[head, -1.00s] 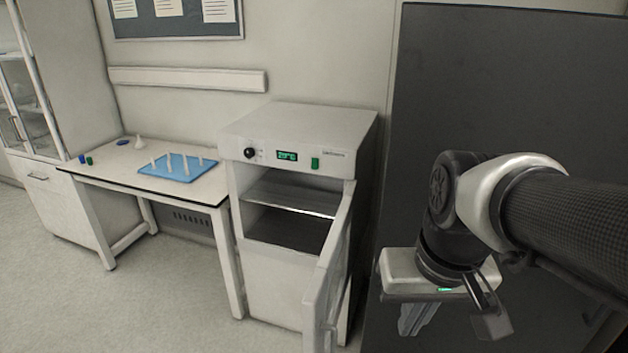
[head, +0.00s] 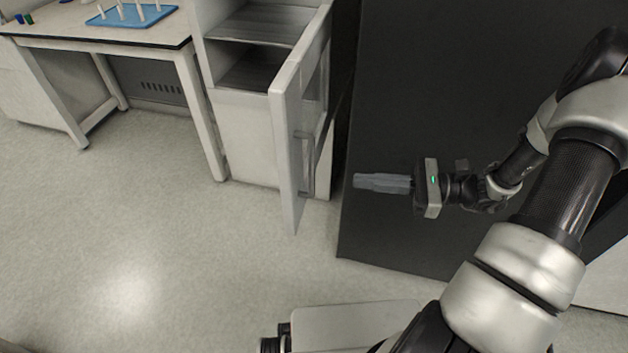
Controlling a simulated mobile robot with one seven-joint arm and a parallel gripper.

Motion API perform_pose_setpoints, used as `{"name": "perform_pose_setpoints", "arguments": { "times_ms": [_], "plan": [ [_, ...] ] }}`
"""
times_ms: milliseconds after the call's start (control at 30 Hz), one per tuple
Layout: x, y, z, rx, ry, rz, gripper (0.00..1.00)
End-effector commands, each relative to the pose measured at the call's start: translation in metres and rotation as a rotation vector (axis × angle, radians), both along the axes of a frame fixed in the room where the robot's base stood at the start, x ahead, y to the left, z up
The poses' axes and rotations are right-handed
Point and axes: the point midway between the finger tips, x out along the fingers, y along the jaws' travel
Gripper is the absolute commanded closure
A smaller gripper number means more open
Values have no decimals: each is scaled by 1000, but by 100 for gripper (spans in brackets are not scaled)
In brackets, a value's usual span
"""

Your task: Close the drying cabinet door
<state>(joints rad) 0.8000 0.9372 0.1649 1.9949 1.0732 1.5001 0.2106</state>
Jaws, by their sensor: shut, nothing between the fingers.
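The drying cabinet (head: 248,135) stands at the upper middle of the head view, its top cut off by the frame. Its door (head: 288,150) is swung wide open toward me, and the shelf inside shows. A vertical bar handle (head: 307,165) is on the door's right-hand face. My gripper (head: 358,182) is shut and empty, to the right of the door, pointing left at about the handle's height in the picture. A gap shows between the fingertips and the door.
A dark panel (head: 440,90) stands right of the cabinet, behind my arm. A white table (head: 60,27) with a blue peg tray (head: 103,21) stands at the left. The floor (head: 150,240) in front of the cabinet and table is clear.

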Motion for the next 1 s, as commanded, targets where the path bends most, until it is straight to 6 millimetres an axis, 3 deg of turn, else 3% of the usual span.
{"name": "perform_pose_setpoints", "arguments": {
  "times_ms": [33,133,267,700,1000],
  "plan": [
    [4,-5,-11,34,14,-33,100],
    [9,-8,-14,65,26,-63,100],
    [12,3,-13,67,27,-64,100],
    [37,89,-15,64,27,-60,100],
    [48,122,-14,62,26,-63,100]
  ]
}}
